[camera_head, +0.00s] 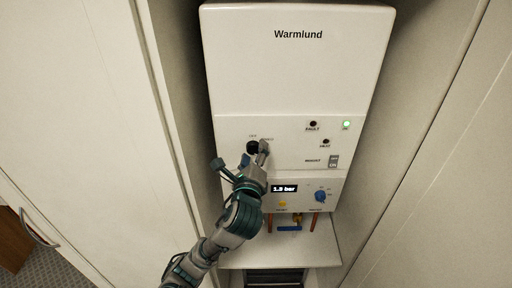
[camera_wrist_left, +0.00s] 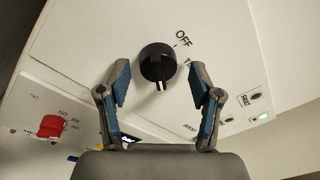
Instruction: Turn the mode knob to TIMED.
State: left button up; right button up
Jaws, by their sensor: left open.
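The mode knob is a round black knob on the white front panel, seen in the head view (camera_head: 252,147) and large in the left wrist view (camera_wrist_left: 157,62). A pale mark shows on its lower edge in the wrist view. The word OFF is printed to its upper right there; a label starting with T below it is partly hidden by a finger. My left gripper (camera_head: 250,158) is open at the knob; in the wrist view (camera_wrist_left: 160,68) its fingers stand either side of the knob, with visible gaps. My right gripper is not in view.
The Warmlund boiler (camera_head: 294,75) hangs between pale side panels. A lit green lamp (camera_head: 346,125), a display reading 1.9 bar (camera_head: 284,188) and a blue knob (camera_head: 321,197) are right of my arm. A red knob (camera_wrist_left: 51,126) shows in the wrist view. Copper pipes (camera_head: 315,221) run below.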

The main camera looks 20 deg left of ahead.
pick_arm(q)
jog(key=shift+a, duration=0.1)
jog(key=shift+s+a+r, duration=0.1)
jog(key=shift+s+a, duration=0.05)
jog(key=shift+a, duration=0.15)
jog(key=shift+c, duration=1.1)
jog(key=shift+d, duration=0.15)
jog(key=c, duration=0.9)
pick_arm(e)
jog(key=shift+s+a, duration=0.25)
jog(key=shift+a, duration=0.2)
pick_arm(q)
jog(key=shift+f, duration=0.2)
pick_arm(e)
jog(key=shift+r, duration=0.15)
